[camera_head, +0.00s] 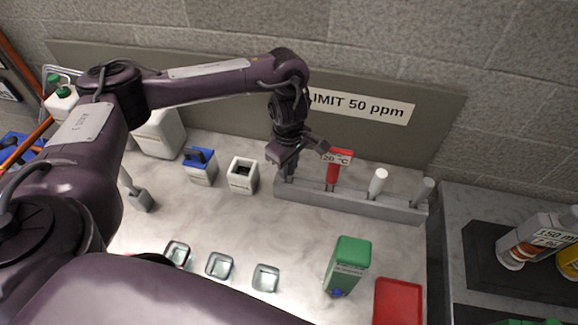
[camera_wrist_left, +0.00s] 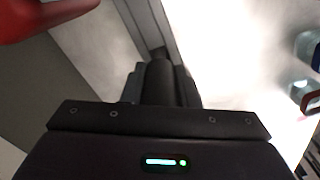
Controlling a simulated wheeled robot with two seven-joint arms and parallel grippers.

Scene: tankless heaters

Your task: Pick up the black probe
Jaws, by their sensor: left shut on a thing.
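The grey rack (camera_head: 350,204) stands along the back of the counter. My left gripper (camera_head: 296,158) is over its left end, shut on the black probe (camera_wrist_left: 159,82), which shows as a dark cylinder between the fingers in the left wrist view (camera_wrist_left: 160,90). In the head view the gripper mostly hides this probe, and I cannot tell whether it is still seated in the rack. A red probe (camera_head: 332,173) with a 20 °C label, a white probe (camera_head: 377,183) and a grey probe (camera_head: 422,191) stand to the right. My right gripper is not in view.
A white open box (camera_head: 242,187) and a blue-topped container (camera_head: 199,178) stand left of the rack. Small glass cups (camera_head: 265,291), a green-topped box (camera_head: 346,264) and a red tray (camera_head: 398,304) are in front. The counter's middle is clear. A wall sign board is behind.

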